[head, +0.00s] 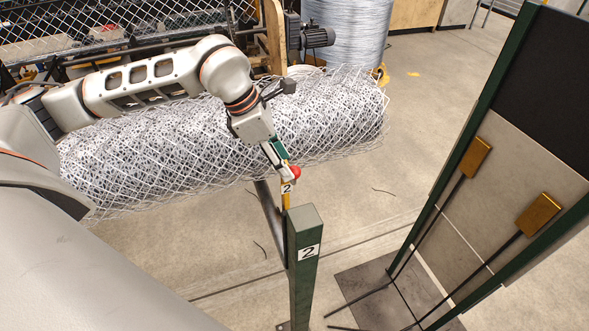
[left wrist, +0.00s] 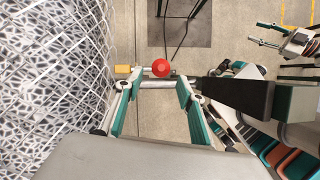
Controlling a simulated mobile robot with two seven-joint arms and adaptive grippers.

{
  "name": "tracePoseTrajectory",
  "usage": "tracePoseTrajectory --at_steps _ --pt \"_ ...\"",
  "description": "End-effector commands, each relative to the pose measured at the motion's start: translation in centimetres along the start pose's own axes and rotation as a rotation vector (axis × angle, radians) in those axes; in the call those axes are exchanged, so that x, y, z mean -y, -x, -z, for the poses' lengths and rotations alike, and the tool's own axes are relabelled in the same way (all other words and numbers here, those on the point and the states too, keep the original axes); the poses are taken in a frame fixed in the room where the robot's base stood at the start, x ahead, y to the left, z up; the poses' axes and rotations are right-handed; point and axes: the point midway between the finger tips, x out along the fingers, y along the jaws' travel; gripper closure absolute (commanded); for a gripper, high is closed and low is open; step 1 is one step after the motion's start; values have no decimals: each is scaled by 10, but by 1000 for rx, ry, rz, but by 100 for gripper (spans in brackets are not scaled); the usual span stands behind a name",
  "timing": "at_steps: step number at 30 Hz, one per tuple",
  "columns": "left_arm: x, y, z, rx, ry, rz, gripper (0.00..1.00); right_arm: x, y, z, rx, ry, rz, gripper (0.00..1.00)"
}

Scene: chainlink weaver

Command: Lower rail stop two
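Rail stop two shows in the head view as a short yellow arm (head: 285,199) with a "2" plate and a red ball knob (head: 296,173), by the dark green post (head: 303,265) marked "2". My left gripper (head: 281,160) is right at the knob, its fingers pointing down toward it. In the left wrist view the fingers (left wrist: 153,88) are spread apart, and the red knob (left wrist: 161,68) shows just beyond their tips. Contact cannot be told. My right gripper (left wrist: 268,35) shows at the upper right of that view with its fingers apart, away from the stop.
A large roll of chain-link mesh (head: 220,140) lies beside the left arm and close to the gripper. A dark-framed panel (head: 510,170) with two yellow blocks stands at right, over a dark floor plate (head: 365,290). The floor between is mostly clear.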

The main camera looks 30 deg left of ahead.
Motion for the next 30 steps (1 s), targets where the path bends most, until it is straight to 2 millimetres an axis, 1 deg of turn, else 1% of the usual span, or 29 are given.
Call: tracePoseTrajectory --at_steps 1,3,9,14,21,22,23,24,26,30 --pt "1 -10 1 -2 1 5 61 1 0 -2 3 0 1 60" --pt "1 -21 0 -1 2 4 61 1 0 -3 4 0 2 60" --pt "0 -45 0 0 1 2 61 1 -1 0 -2 0 1 60" --pt "0 -53 0 -1 2 1 61 0 -1 6 -12 0 -1 60" --pt "0 -54 0 0 1 1 61 -1 -1 8 -15 0 -2 60" --pt "0 -54 0 0 1 1 67 -1 -1 8 -15 0 -2 60" --pt "0 -54 0 0 1 1 74 -1 -1 7 -15 0 -2 60" --pt "0 -54 0 0 1 1 85 -1 -1 7 -14 0 -2 60" --pt "0 -54 0 0 1 1 100 -1 -1 6 -13 1 -1 60" --pt "0 -54 0 0 1 1 100 -1 -1 4 -10 1 -1 60"
